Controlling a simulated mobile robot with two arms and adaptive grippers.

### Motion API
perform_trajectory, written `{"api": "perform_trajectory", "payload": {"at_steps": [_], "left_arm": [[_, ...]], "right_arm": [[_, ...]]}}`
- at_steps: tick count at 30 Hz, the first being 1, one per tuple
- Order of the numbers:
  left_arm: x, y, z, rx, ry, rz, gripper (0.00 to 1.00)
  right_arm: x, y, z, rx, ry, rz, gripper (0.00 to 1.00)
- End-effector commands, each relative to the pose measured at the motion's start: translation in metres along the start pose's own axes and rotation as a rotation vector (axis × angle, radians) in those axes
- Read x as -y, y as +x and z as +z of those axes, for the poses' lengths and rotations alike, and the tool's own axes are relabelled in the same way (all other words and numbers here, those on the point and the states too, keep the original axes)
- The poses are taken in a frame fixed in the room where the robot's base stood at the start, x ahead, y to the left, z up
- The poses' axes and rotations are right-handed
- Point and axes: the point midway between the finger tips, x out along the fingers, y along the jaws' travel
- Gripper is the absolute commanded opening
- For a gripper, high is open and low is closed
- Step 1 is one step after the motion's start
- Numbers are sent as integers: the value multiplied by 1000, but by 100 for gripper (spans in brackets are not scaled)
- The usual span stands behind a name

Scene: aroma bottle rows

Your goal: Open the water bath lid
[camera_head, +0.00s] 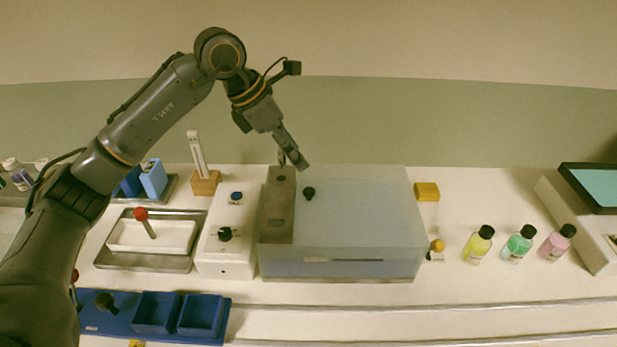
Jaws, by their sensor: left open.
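The water bath (335,268) stands in the middle of the bench, a wide grey-blue box. Its translucent lid (365,210) lies closed and flat over the top, with a black knob (309,193) near its left side. A grey panel (279,213) with a small display runs along the bath's left end. My left gripper (294,162) is open and empty, pointing down above the back left of the bath, behind the knob and apart from it. The exact gap between its fingers is hard to see. My right gripper is not in view.
A white unit with a black dial (225,234) adjoins the bath on the left. A metal tray (146,262) with a red-knobbed tool (142,214) and blue bins (155,313) lie further left. Yellow, green and pink bottles (518,244) stand to the right. A yellow block (427,191) sits behind right.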

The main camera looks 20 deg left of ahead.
Motion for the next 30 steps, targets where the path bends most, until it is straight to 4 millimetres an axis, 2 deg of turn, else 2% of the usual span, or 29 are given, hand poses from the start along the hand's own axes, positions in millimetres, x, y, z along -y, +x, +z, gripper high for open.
{"api": "perform_trajectory", "payload": {"at_steps": [3, 8, 22, 27, 30], "left_arm": [[-16, -14, -14, -73, -11, 59, 50], [-20, -5, -19, -93, -15, 67, 50], [-23, 88, -25, -89, -14, 61, 50], [-25, 110, -27, -86, -14, 63, 50], [-26, 118, -28, -87, -13, 65, 50]], "right_arm": [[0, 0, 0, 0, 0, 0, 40], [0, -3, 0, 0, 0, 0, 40], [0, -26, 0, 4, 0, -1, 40], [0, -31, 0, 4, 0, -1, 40], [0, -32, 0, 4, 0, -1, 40]]}}
